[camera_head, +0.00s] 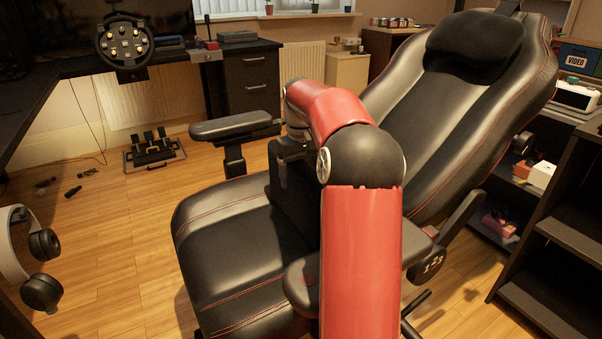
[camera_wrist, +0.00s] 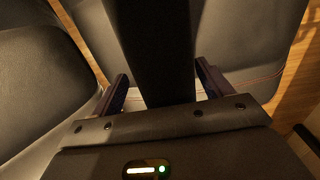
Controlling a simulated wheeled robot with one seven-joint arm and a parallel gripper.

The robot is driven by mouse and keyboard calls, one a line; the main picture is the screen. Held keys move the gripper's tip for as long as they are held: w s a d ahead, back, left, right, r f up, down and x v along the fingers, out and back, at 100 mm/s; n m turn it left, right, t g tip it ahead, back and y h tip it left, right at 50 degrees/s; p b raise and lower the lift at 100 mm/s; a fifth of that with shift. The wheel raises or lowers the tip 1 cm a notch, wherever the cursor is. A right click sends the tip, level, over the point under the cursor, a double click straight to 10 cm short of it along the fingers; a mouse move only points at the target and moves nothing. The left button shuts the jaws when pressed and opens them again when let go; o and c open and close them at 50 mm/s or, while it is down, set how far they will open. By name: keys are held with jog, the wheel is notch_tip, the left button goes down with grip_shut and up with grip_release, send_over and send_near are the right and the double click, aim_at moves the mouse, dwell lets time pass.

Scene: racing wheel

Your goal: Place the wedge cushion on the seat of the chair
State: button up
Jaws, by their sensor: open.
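The black wedge cushion (camera_head: 290,208) stands on the chair seat (camera_head: 225,240), close to the backrest, partly hidden behind my red arm. In the wrist view the cushion (camera_wrist: 155,45) is a dark upright slab between the fingers. My gripper (camera_head: 287,152) is at the cushion's upper edge, mostly hidden by my arm. In the wrist view my gripper (camera_wrist: 162,76) is open, with one finger on each side of the cushion. I cannot tell whether either finger touches it. The black chair (camera_head: 455,110) has red stitching and a reclined backrest.
Armrests flank the seat, the left one (camera_head: 232,126) and the right one (camera_head: 303,285) beside my arm. A shelf unit (camera_head: 545,235) stands right. A desk with a steering wheel (camera_head: 125,42), pedals (camera_head: 153,150) and headphones (camera_head: 40,290) are left. Wooden floor between is mostly clear.

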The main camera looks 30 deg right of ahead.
jog(key=shift+r, duration=0.15)
notch_tip(320, 180, up, 12)
jog(key=p, duration=0.3)
dwell(0.5)
